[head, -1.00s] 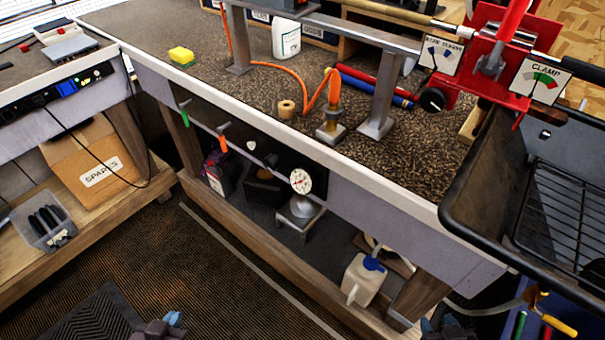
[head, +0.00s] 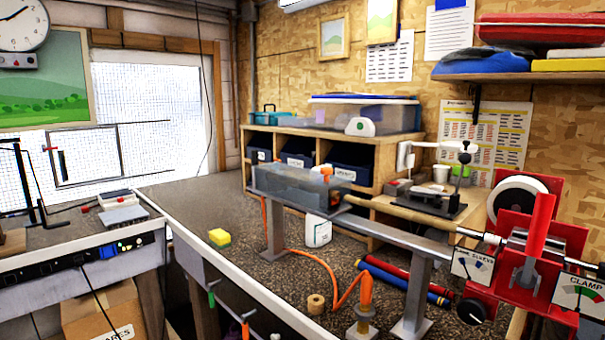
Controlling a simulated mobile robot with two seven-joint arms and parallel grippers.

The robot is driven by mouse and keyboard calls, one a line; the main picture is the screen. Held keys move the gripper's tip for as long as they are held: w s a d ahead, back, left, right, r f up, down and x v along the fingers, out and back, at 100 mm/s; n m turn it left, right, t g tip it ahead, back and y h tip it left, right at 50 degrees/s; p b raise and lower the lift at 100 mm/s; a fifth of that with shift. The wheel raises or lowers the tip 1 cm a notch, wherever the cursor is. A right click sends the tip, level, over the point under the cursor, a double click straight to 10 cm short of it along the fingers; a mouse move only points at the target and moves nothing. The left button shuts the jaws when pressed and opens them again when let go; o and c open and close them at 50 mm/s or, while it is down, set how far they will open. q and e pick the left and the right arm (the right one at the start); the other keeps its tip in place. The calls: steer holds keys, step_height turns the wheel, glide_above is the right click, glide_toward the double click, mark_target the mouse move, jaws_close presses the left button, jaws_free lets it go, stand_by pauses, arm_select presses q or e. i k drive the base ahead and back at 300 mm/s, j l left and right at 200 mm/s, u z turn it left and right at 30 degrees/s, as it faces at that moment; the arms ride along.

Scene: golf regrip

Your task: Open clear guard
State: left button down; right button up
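The clear guard (head: 290,188) is a see-through, greyish box at the left end of a raised metal rail (head: 400,240). It appears lowered over that end of the rail. A tan shaft (head: 410,215) runs from the guard's right end to the red clamp unit (head: 525,250). A small orange part (head: 327,171) shows at the guard's upper right; I cannot tell whether it is inside or behind. Neither of my grippers shows in the head view.
The rail stands on two metal posts on the dark speckled bench (head: 225,265). A yellow sponge (head: 220,237), a white bottle (head: 318,231), a tape roll (head: 316,303) and an orange hose (head: 345,300) lie near it. Cubby shelves (head: 360,150) stand behind.

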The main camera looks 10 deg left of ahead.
mark_target(326, 171)
steer(key=i+j+u, duration=0.1)
steer(key=j, duration=0.3)
steer(key=i+j+u, duration=0.1)
steer(key=j, duration=0.25)
steer(key=i+j+u, duration=0.1)
steer(key=j, duration=0.25)
steer(key=i+j+u, duration=0.1)
steer(key=i+j, duration=0.15)
steer(key=j, duration=0.1)
